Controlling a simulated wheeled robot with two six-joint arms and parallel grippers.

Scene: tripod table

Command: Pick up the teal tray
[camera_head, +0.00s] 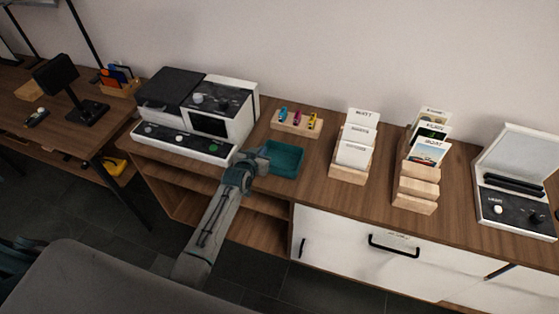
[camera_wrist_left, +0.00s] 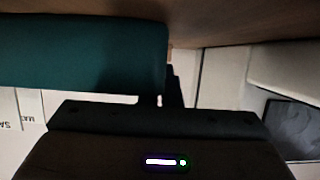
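The teal tray (camera_head: 281,159) sits on the wooden counter, right of the white machine and in front of the small wooden pen holder. My left gripper (camera_head: 259,161) reaches in from below and is at the tray's left side, very near or touching it. The left wrist view appears upside down; the tray (camera_wrist_left: 80,55) fills its upper left, close to my dark gripper body (camera_wrist_left: 160,125). The fingers are mostly hidden, so I cannot tell whether they are open or shut on the tray edge. My right gripper is not in view.
The white machine (camera_head: 205,115) stands close on the left of my gripper. A wooden holder with small coloured items (camera_head: 297,123) is behind the tray. Card racks (camera_head: 353,155) (camera_head: 420,180) and an open-lidded case (camera_head: 515,195) stand to the right. Open shelves (camera_head: 205,195) lie below the counter.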

